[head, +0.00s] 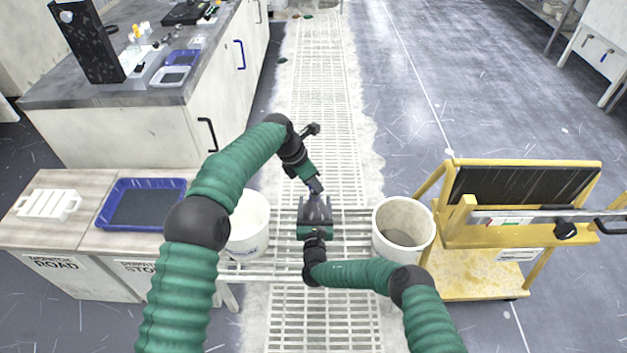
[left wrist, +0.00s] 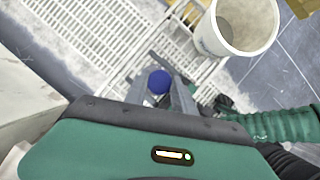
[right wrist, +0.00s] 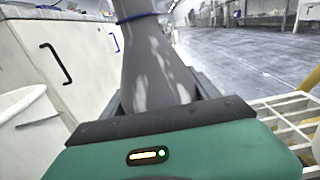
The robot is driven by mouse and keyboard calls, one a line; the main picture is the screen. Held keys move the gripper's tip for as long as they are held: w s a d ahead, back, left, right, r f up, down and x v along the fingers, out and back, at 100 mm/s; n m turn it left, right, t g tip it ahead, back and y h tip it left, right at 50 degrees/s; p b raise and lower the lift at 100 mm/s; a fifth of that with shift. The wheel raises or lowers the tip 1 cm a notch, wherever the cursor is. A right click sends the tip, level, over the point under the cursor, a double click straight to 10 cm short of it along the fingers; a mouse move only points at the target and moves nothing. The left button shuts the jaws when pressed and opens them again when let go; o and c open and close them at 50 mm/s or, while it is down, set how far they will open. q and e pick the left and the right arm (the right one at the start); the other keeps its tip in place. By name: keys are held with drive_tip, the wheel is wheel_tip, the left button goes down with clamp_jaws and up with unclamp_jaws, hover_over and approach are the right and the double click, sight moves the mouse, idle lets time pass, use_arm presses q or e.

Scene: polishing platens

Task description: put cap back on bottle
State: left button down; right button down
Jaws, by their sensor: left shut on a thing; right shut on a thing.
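My left gripper (head: 316,188) is shut on a round blue cap (left wrist: 160,82), which shows between its fingertips in the left wrist view. My right gripper (head: 316,206) is just below it in the head view, over the floor grating. It is shut on a grey bottle (right wrist: 152,68), which stands up between its fingers in the right wrist view. A thin blue band (right wrist: 135,17) crosses near the bottle's top there. The bottle is too small to make out in the head view. I cannot tell whether the cap touches the bottle's mouth.
A white bucket (head: 248,241) stands left of the grippers and another (head: 383,255) stands right. A blue tray (head: 107,221) and a white rack (head: 48,205) lie on the left bench. A yellow cart (head: 455,281) is at the right. The grating (head: 318,95) ahead is clear.

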use_arm(q)
drive_tip(key=shift+f, duration=0.9)
drive_tip(key=shift+f, duration=0.55)
drive_tip(key=shift+w+m+g, duration=0.25)
drive_tip(key=shift+m+g, duration=0.05)
drive_tip(key=shift+m, duration=0.5)
drive_tip(key=shift+s+m+g, duration=0.1)
drive_tip(key=shift+m+g, duration=0.2)
drive_tip(key=shift+m, duration=0.5)
drive_tip(key=c, duration=1)
unclamp_jaws()
drive_tip(key=shift+c, duration=0.2)
